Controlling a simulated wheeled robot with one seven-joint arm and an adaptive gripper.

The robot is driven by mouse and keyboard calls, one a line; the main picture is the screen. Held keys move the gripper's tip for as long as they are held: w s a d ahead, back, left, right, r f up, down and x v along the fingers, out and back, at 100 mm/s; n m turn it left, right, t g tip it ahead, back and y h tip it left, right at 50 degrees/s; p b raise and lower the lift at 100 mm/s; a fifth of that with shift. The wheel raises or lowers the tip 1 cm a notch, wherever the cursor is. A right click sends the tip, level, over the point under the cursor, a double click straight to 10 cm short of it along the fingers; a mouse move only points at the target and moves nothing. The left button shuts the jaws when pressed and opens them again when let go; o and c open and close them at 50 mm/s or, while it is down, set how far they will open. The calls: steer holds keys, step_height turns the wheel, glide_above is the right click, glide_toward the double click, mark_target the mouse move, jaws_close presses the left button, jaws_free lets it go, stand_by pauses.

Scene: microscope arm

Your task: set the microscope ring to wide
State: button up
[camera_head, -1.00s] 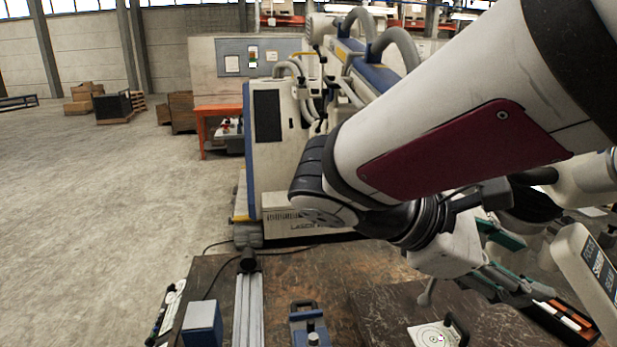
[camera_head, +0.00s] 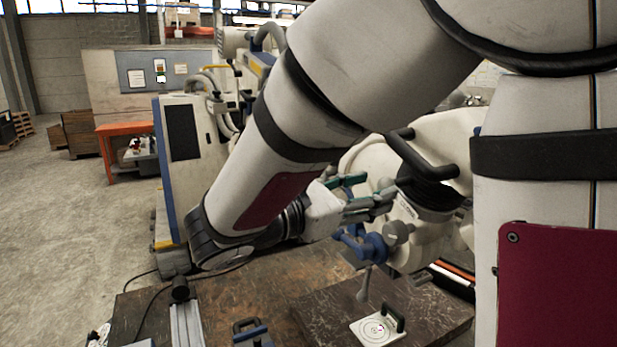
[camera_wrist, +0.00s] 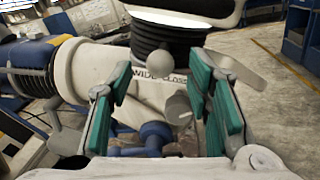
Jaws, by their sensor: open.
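The white microscope arm (camera_head: 430,140) stands right of centre in the head view, with a dark ring section (camera_head: 428,185) and lettering below it. In the wrist view the ribbed black ring section (camera_wrist: 165,40) is above the words WIDE and CLOSE (camera_wrist: 160,77). A grey ball-ended lever (camera_wrist: 237,66) sits over the lettering, and a grey knob (camera_wrist: 179,107) is below. My gripper (camera_head: 372,195) reaches toward the ring from the left. In the wrist view its green-padded fingers (camera_wrist: 166,88) are apart, with the lettering visible between them. Contact with the ring cannot be told.
A dark table (camera_head: 270,285) lies below, bearing a small white plate with a handle (camera_head: 378,328) and a metal rail (camera_head: 187,325). A blue clamp (camera_head: 365,245) is under the microscope. A large white machine (camera_head: 185,155) stands behind my arm. The floor at left is open.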

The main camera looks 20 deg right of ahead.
mark_target(380, 187)
steer(key=shift+w+d+p, duration=0.2)
steer(key=shift+d, duration=0.95)
steer(key=shift+w+d+p, duration=0.15)
steer(key=shift+d, duration=1)
jaws_close()
